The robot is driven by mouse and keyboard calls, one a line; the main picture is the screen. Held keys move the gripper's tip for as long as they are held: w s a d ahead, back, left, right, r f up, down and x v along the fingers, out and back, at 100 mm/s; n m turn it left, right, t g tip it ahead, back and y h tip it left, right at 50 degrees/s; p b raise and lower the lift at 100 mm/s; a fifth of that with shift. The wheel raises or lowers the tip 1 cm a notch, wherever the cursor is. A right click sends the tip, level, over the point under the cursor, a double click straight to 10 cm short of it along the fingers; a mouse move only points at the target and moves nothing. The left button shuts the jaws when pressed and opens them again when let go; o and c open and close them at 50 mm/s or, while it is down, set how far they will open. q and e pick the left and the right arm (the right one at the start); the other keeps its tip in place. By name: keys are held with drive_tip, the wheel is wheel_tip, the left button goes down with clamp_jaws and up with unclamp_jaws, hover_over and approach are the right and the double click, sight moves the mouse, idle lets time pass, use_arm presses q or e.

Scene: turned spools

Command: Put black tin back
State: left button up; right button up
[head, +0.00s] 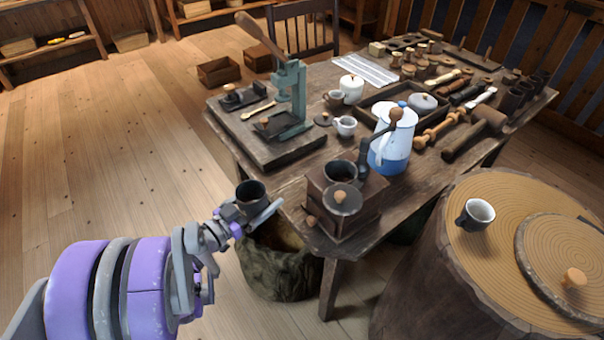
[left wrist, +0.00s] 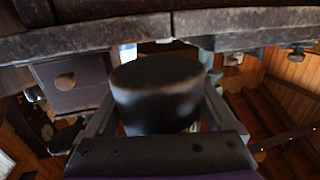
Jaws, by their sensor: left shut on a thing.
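The black tin (head: 251,197), a small dark cylinder, is held in my left gripper (head: 248,211), beside the table's near left edge. In the head view it looks roughly upright, with its dark top showing. In the left wrist view the tin (left wrist: 157,95) fills the space between the two fingers of my left gripper (left wrist: 158,112). The fingers are shut on its sides. My right gripper does not show in either view.
The wooden table (head: 222,122) carries a coffee grinder (head: 345,205) near the closest corner, a green press (head: 290,95) and a blue-white pot (head: 390,150). A sack (head: 280,268) stands below the tin.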

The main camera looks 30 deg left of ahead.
use_arm(q)
approach(302, 176)
drive_tip(key=w+r, duration=0.1)
drive_tip(key=w, duration=0.1)
drive_tip(key=w+r, duration=0.1)
drive_tip(key=w, duration=0.1)
drive_tip(key=w+d+r, duration=0.1)
drive_tip(key=w, duration=0.1)
drive_tip(key=shift+w+r+b, duration=0.2)
drive_tip(key=shift+r+b, duration=0.15)
drive_tip(key=shift+b, duration=0.05)
drive_tip(key=w, duration=0.3)
drive_tip(key=shift+w+d, duration=0.15)
drive_tip(key=shift+d, duration=0.2)
drive_tip(key=shift+w+f+b, duration=0.2)
drive_tip(key=shift+f+b, duration=0.15)
drive_tip(key=shift+b, duration=0.1)
drive_tip(key=shift+s, duration=0.1)
drive_tip(key=shift+f, duration=0.1)
drive_tip(key=o, duration=1.2)
drive_tip(key=shift+c, duration=0.2)
